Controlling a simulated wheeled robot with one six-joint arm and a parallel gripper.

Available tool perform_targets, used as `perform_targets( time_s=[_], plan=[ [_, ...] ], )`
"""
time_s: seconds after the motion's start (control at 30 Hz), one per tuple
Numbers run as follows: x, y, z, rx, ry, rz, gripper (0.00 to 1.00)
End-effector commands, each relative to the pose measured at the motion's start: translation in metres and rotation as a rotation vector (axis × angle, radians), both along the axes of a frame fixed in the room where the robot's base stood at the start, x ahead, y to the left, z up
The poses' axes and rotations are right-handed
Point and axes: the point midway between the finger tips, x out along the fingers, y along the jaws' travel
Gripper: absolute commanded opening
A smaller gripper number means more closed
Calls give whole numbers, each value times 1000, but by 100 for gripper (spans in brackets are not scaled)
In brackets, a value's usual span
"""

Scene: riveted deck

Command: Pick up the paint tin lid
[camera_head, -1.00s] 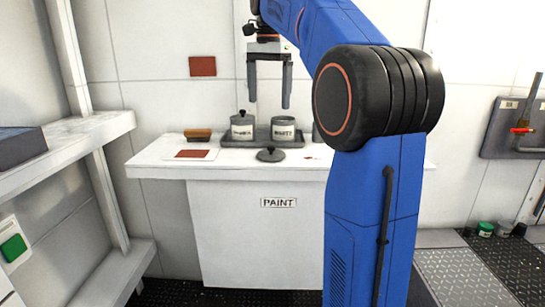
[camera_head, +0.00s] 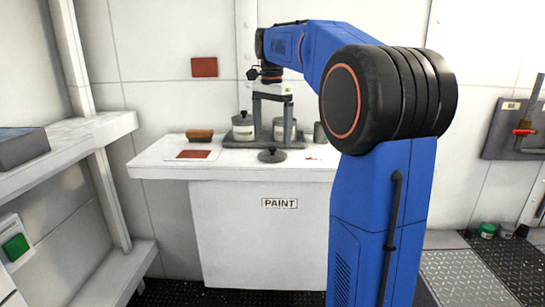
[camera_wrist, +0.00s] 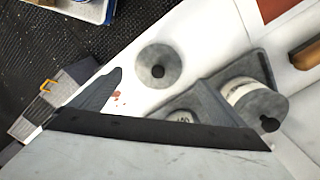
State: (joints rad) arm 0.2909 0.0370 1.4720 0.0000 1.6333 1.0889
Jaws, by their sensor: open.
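The paint tin lid (camera_head: 271,155) is a round grey disc with a dark knob. It lies flat on the white counter, in front of the tray, and shows whole in the wrist view (camera_wrist: 158,66). My gripper (camera_head: 273,140) points straight down with its two fingers apart and nothing between them. In the head view its tips appear just above the lid, in front of the tins. The tips look clear of the lid, but the exact height is hard to tell. In the wrist view a dark finger (camera_wrist: 96,92) shows at lower left of the lid.
A grey tray (camera_head: 236,144) behind the lid holds a lidded tin (camera_head: 242,131) and a labelled tin (camera_head: 284,131) partly hidden by my gripper. Another grey tin (camera_head: 320,135) stands to the right. A brush (camera_head: 199,135) and red swatch card (camera_head: 193,155) lie left.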

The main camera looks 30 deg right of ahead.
Motion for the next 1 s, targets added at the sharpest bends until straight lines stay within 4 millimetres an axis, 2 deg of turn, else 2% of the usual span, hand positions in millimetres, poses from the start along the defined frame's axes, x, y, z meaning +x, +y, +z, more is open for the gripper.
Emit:
perform_targets(
  time_s=[0.23,0.53,0.87,1.0],
  plan=[
    [-1,0,-15,1,1,0,95],
    [-4,-1,-52,2,0,0,95],
    [-3,-1,-57,2,-1,-1,95],
    [-3,-1,-57,2,-1,-1,62]
  ],
)
